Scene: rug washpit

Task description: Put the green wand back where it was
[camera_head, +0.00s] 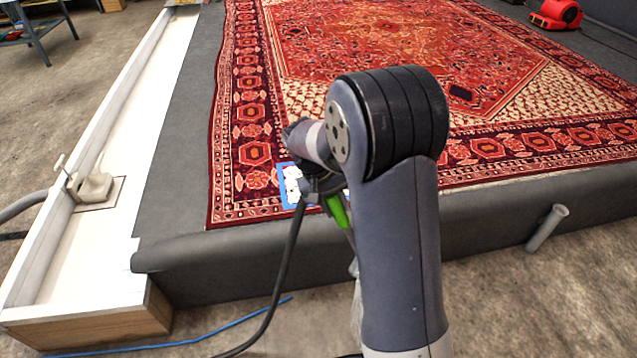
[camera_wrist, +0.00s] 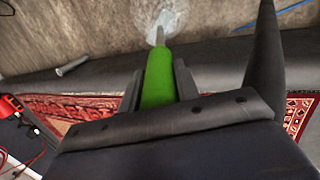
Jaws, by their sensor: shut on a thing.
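The green wand (camera_head: 338,210) shows in the head view beside my arm, with its handle tilted and its lower part hidden behind the arm. In the wrist view the green wand (camera_wrist: 158,78) lies between the two dark fingers of my gripper (camera_wrist: 157,88). My gripper is shut on its green handle. A thin grey tube runs from the handle toward the floor and ends at a pale, translucent patch (camera_wrist: 168,20). In the head view my gripper (camera_head: 325,188) is held over the near edge of the rug, and its fingers are mostly hidden.
A red patterned rug (camera_head: 400,50) lies on a dark grey platform (camera_head: 200,260). A blue-edged card (camera_head: 287,185) shows behind my gripper. A white trough (camera_head: 85,250) runs along the left. A grey pipe (camera_head: 547,228) leans at the platform's front. A red blower (camera_head: 556,14) stands far right.

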